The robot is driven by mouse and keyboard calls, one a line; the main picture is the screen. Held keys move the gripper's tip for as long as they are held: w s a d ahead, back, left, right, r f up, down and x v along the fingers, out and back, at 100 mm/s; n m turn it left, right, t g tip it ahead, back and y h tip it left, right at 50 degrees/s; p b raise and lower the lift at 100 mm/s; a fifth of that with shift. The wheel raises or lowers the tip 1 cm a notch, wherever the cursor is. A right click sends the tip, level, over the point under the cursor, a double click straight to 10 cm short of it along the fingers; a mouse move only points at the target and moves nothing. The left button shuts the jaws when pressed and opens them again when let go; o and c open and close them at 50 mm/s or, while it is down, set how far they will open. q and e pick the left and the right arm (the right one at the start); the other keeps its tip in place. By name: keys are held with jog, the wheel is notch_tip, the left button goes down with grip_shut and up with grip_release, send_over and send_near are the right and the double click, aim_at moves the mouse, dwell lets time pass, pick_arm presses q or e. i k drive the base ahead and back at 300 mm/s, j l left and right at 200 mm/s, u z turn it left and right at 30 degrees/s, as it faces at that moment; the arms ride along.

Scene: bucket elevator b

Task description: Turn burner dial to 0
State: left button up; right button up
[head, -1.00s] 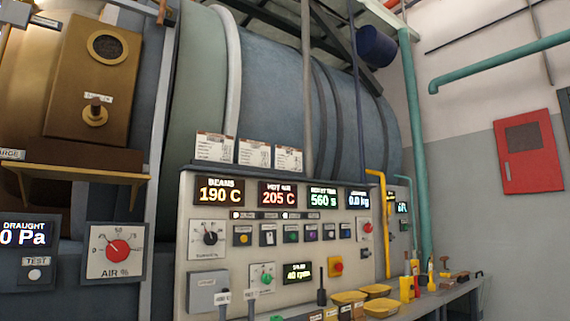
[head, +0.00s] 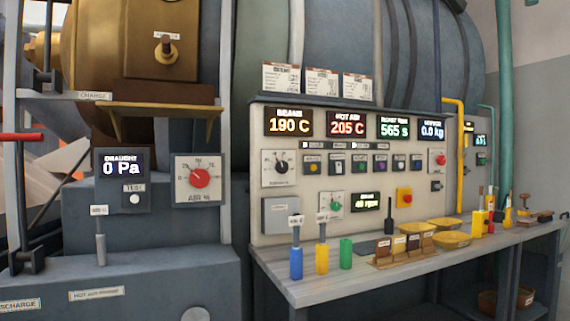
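A white square dial plate with a black knob, which appears to be the burner dial (head: 281,163), is at the upper left of the pale control panel (head: 380,208), below the beans display (head: 289,122). Its small label is blurred. The knob's pointer looks roughly upward, but its exact scale value cannot be read. A similar dial with a red knob, the air dial (head: 199,180), is on a separate plate to the left. Neither of my grippers shows in the head view.
A workbench (head: 300,284) juts out below the panel. Blue (head: 296,262), yellow (head: 322,258) and green (head: 346,253) handled tools or cylinders stand on its left end, with yellow trays (head: 451,240) farther right. A grey machine base (head: 130,285) stands at left. The space before the burner dial looks clear.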

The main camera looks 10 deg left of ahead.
aim_at(281, 166)
jog(key=i+l+u, duration=0.1)
jog(key=i+l, duration=0.15)
jog(key=i+l+u, duration=0.1)
jog(key=i+l, duration=0.15)
jog(key=l, duration=0.25)
jog(key=i+l+u, duration=0.1)
jog(key=i+l, duration=0.15)
jog(key=l, duration=0.1)
